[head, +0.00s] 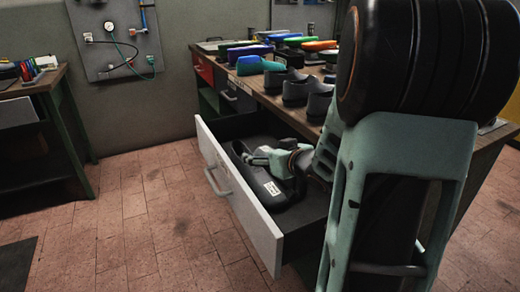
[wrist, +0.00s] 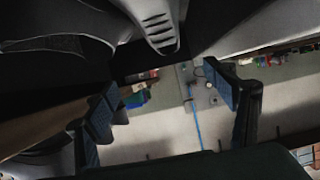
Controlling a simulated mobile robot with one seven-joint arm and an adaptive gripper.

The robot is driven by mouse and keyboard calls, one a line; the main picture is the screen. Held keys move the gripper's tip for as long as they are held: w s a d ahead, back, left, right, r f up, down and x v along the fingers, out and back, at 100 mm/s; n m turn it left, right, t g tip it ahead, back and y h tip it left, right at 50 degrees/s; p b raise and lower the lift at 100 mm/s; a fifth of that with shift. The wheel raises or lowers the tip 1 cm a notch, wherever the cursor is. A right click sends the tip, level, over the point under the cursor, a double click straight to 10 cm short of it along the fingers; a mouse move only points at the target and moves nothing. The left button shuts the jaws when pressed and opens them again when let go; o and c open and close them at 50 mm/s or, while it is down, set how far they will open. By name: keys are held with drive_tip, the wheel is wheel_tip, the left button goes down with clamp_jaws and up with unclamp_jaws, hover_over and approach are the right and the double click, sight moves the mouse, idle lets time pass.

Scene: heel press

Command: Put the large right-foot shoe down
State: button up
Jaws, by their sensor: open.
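A black shoe (head: 270,188) with a small white label lies in the open drawer (head: 254,222) in the head view. My gripper (head: 245,153) is low inside the drawer, at the shoe's far side. The head view does not show clearly whether they touch. In the wrist view my gripper (wrist: 165,102) is open, with its two blue-padded fingers wide apart and nothing seen between them. Dark shapes fill the top of the wrist view, and I cannot tell which belong to the shoe. The shoe's size and foot side cannot be read.
The drawer sticks out from a wooden workbench (head: 262,99). Several grey and coloured shoe forms stand on the bench top above it. A second bench (head: 35,85) stands at the left, and a panel with a gauge (head: 118,38) hangs on the wall. The tiled floor between is clear.

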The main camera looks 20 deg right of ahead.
drive_tip(key=p+v, duration=0.2)
drive_tip(key=v, duration=0.6)
